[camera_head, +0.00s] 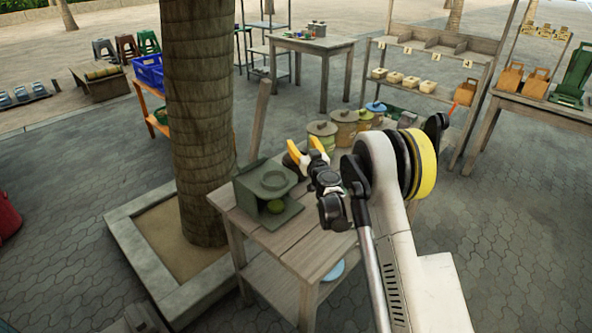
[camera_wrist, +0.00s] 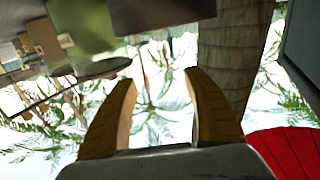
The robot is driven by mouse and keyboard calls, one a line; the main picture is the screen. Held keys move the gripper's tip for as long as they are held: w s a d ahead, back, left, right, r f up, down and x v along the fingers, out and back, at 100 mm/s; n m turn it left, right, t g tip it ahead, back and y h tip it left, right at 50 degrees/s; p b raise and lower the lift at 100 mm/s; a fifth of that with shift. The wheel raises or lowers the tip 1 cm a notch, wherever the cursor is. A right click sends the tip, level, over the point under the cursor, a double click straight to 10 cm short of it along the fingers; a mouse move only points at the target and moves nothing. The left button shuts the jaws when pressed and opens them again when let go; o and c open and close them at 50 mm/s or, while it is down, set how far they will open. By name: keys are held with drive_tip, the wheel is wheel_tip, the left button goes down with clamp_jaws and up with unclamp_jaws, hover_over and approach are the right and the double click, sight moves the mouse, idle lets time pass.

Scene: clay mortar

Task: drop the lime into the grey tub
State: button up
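A small round green thing, apparently the lime (camera_head: 275,207), sits in the open front of a grey-green box-like stand (camera_head: 289,216) on the left end of the wooden table (camera_head: 310,243). The stand's top has a round ring or dish. My gripper (camera_head: 305,146) is in the air to the right of and above the stand. Its yellow fingers are spread with nothing between them, as the wrist view also shows (camera_wrist: 159,76). I cannot pick out a grey tub for certain. The lime is not recognisable in the wrist view.
Several lidded pots (camera_head: 322,137) stand along the table's far side. A blue dish (camera_head: 335,269) is on its lower shelf. A palm trunk (camera_head: 200,120) in a square planter (camera_head: 125,240) rises close to the table's left. Shelves (camera_head: 436,80) stand behind; the near tabletop is clear.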

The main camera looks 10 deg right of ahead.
drive_tip(key=s+d, duration=0.1)
drive_tip(key=s, duration=1.1)
drive_tip(key=s+d+r+m+h, duration=0.3)
drive_tip(key=d+r+h, duration=0.15)
drive_tip(key=r, duration=0.75)
drive_tip(key=s+d+r+m+g+h, duration=0.1)
drive_tip(key=s+d+r+g+h, duration=0.15)
drive_tip(key=s+r, duration=0.45)
drive_tip(key=s+a+f+n+g+y, duration=0.1)
drive_tip(key=s+a+f+g, duration=0.1)
drive_tip(key=s, duration=0.8)
drive_tip(key=s+a+f+n+g+y, duration=0.1)
drive_tip(key=s+f, duration=0.4)
drive_tip(key=s, duration=0.6)
drive_tip(key=s+a+f+g+y, duration=0.3)
drive_tip(key=s+a+g, duration=0.2)
drive_tip(key=s, duration=0.5)
drive_tip(key=shift+s+f+n, duration=0.3)
drive_tip(key=shift+f+n, duration=0.1)
